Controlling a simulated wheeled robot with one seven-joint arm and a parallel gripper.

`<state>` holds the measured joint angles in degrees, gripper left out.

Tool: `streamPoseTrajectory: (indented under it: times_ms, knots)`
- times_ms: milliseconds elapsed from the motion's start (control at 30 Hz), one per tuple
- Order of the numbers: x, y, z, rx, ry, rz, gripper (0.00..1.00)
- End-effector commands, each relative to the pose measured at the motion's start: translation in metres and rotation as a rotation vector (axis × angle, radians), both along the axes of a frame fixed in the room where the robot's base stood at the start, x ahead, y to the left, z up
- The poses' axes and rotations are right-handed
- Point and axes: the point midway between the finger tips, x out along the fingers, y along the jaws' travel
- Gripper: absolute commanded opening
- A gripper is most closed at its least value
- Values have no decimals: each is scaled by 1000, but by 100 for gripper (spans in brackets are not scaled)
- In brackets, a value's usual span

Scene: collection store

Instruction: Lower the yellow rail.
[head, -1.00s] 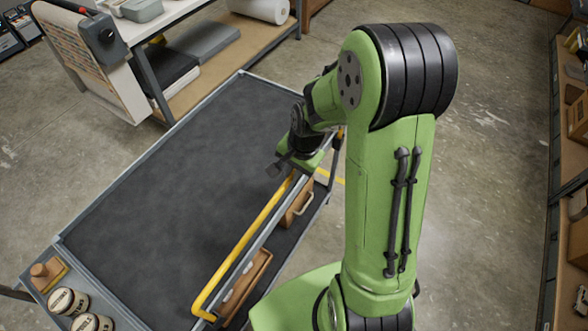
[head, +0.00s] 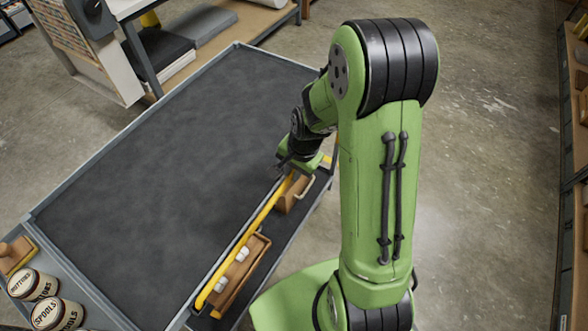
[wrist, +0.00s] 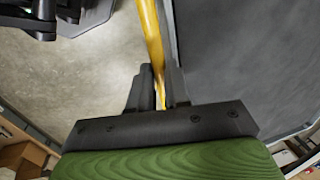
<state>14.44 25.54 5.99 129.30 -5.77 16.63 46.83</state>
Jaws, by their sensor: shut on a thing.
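The yellow rail (head: 243,236) runs along the near right edge of the dark-topped cart (head: 165,170). In the head view it lies close along that edge, over the lower shelf side. My gripper (head: 291,170) is at the rail's far end, shut on the rail, partly hidden by my green wrist. In the wrist view the rail (wrist: 151,38) passes down between the fingers of my gripper (wrist: 158,88), with the cart top (wrist: 245,60) to its right and the floor to its left.
A wooden box (head: 240,272) with white items and a smaller box (head: 291,192) sit on the cart's lower shelf. Round tins (head: 58,314) stand at the cart's near left end. A workbench (head: 210,55) stands behind, shelving (head: 575,130) at right. The cart top is clear.

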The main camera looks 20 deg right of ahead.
Motion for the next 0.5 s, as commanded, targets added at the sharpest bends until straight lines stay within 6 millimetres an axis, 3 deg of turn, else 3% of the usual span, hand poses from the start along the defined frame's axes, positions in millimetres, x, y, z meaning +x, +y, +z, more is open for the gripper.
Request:
streamPoseTrajectory:
  times_ms: [200, 233, 300, 400, 500]
  knots:
    - [-4, 0, -2, -1, 18, 0, 0]
    - [-5, 0, -2, -1, 18, 0, 20]
    - [-4, 0, -2, -1, 18, 0, 30]
    - [-4, 0, -1, -1, 15, 0, 42]
    - [-4, 0, -1, -1, 14, -1, 42]
